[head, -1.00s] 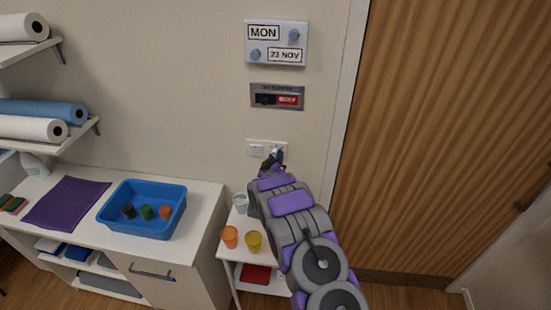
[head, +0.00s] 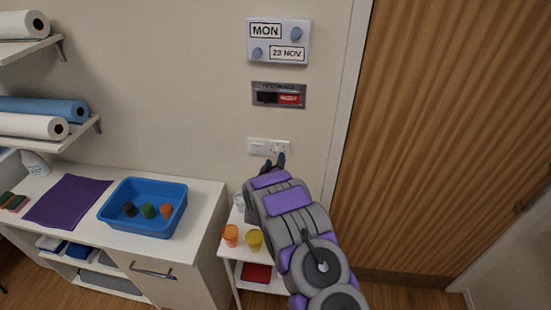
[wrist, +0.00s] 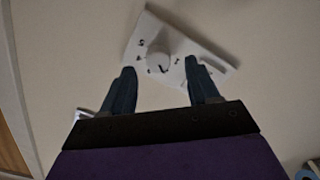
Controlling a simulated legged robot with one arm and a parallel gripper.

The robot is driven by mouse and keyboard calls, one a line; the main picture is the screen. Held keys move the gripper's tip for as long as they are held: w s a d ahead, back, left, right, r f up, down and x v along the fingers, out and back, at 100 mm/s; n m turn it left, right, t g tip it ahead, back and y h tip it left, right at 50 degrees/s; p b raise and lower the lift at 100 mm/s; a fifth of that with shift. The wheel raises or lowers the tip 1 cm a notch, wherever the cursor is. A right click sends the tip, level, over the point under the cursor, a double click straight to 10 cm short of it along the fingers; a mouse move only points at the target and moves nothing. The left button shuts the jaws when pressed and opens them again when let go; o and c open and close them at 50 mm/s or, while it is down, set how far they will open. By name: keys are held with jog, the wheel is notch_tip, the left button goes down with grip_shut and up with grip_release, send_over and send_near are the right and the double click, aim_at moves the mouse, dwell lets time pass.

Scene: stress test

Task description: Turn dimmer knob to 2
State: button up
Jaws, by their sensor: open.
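The white wall plate (head: 257,146) is mounted on the wall below the sliding sign in the head view. In the wrist view the plate (wrist: 205,52) looks tilted, and a round white knob (wrist: 157,61) stands on it with small dark marks around it. A dark pointer mark shows near the knob's lower edge; the numbers are too blurred to read. My gripper (head: 275,160) is just below the plate's right part in the head view. In the wrist view my gripper (wrist: 160,68) is open and empty, with the knob appearing between and just beyond its fingertips, apparently untouched.
A sliding sign (head: 279,95) and a calendar board (head: 278,40) hang above the plate. A white trolley (head: 230,249) with several cups stands below my arm. A blue tray (head: 150,190) sits on the left counter. A wooden door (head: 440,130) is at right.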

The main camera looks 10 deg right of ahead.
jog(key=v, duration=1.4)
jog(key=shift+a, duration=0.2)
